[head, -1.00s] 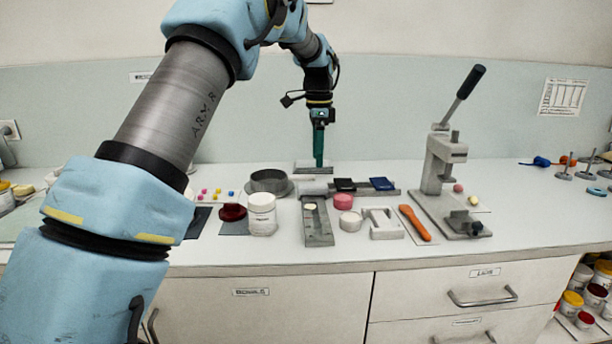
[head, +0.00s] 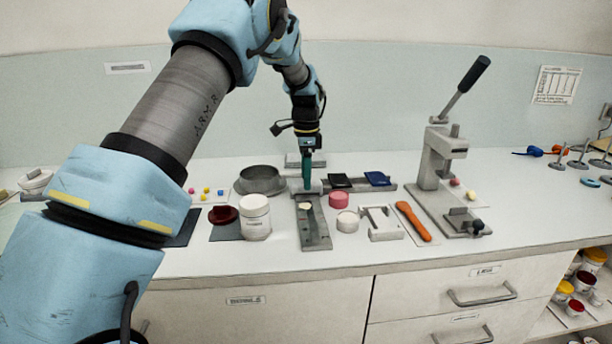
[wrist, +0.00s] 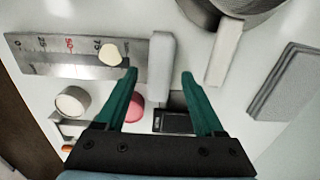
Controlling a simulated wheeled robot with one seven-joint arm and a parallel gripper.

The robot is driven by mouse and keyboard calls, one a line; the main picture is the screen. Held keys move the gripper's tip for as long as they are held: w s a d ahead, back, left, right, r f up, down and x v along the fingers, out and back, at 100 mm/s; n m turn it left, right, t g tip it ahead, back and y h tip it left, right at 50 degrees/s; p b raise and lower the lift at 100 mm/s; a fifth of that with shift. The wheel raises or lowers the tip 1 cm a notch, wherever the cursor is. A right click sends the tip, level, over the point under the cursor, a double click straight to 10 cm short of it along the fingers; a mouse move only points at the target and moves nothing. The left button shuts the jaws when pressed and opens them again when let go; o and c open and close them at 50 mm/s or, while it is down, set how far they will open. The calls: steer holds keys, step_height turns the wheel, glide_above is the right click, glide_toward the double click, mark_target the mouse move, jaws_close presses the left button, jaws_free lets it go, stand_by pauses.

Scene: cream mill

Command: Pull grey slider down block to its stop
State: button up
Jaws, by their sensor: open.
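The grey block (head: 315,236) lies lengthwise on the bench, its near end toward me. In the wrist view, its scale plate (wrist: 45,57) carries marks from 0 past 75. A cream lump (wrist: 111,54) sits on it near the high marks. The grey slider (wrist: 162,68) is a bar across the block's far end, beyond the lump. My gripper (wrist: 159,73) is open, with one green finger on each side of the slider's end in the picture. I cannot tell if they touch it. In the head view my gripper (head: 306,189) covers most of the slider.
A grey round dish (head: 260,180) and a white jar (head: 256,217) stand left of the block. A pink disc (head: 338,200), a white disc (head: 347,221) and a grey frame (head: 381,224) stand close on its right. A lever press (head: 442,165) stands farther right.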

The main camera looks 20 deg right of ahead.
steer(key=shift+f, duration=0.55)
jaws_close()
stand_by(1.1)
